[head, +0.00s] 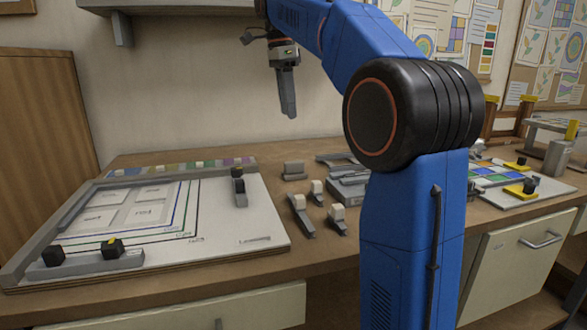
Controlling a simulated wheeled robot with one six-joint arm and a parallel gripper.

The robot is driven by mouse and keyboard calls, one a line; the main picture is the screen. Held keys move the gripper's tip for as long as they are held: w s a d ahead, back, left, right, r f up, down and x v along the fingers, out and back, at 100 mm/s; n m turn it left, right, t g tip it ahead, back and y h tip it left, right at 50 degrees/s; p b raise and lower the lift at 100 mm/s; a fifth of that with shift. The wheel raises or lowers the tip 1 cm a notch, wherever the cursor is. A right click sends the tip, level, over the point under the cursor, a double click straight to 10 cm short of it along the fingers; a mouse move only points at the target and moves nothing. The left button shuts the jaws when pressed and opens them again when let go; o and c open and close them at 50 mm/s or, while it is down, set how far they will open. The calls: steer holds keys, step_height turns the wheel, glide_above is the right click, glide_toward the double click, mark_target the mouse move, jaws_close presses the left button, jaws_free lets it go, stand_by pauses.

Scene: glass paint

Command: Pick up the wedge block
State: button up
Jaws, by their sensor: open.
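Several small grey pieces with pale block tops stand on the wooden bench in front of my gripper's side of the arm: a front-left piece (302,216), a front-right piece (338,219) and a rear piece (317,192). Their long, low bodies look tapered, so they may be wedge blocks; I cannot tell which is the named one. A plain grey block (294,170) sits behind them. My gripper (288,112) points down, high above the back of the bench, apart from all of these. It is open and holds nothing visible; its fingers overlap from this angle.
A white board (262,215) with printed panels, grey rails and black-knobbed clamps (112,248) fills the left of the bench. Grey flat parts (348,188) lie partly behind my blue arm. Another board (515,198) with coloured squares is at right. A wall shelf (170,5) hangs top left.

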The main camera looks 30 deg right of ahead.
mark_target(294, 162)
steer(key=f, duration=0.5)
steer(key=d+f, duration=0.1)
steer(key=f, duration=0.9)
steer(key=shift+s+d+f, duration=0.1)
steer(key=shift+d+f, duration=0.05)
steer(key=shift+d, duration=0.15)
jaws_close()
